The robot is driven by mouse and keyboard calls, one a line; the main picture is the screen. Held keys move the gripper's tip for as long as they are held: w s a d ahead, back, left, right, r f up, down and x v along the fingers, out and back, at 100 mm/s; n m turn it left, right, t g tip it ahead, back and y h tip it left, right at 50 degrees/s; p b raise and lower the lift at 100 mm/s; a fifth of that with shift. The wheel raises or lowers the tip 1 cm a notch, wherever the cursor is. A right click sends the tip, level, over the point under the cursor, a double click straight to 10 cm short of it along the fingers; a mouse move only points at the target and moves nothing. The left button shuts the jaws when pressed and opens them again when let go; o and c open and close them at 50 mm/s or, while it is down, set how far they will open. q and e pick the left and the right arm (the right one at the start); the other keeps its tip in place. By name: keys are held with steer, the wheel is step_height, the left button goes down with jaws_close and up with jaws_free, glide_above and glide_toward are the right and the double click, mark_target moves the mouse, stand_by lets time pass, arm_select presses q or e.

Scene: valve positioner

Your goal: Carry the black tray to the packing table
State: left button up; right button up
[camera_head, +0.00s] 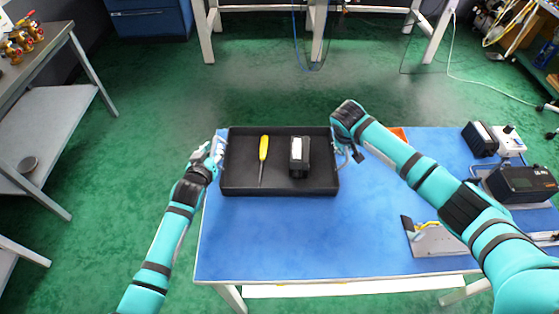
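The black tray (280,188) lies on the blue-topped table (290,240) near its far left corner. A screwdriver with a yellow handle (263,148) and a black box-shaped device with a white label (299,160) lie in it. My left gripper (217,153) is at the tray's left side wall, and my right gripper (350,157) is at its right side wall. Both are small in view, and I cannot tell whether their fingers are closed on the tray. I cannot tell which table is the packing table.
Devices (520,182) and a metal bracket (435,238) sit on the blue table's right side. An orange item (399,134) is partly hidden behind my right arm. White-legged tables (318,45) stand at the back, a grey shelf bench (45,110) at left. Green floor between is clear.

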arm_select(q)
jaws_close()
arm_select(e)
jaws_close()
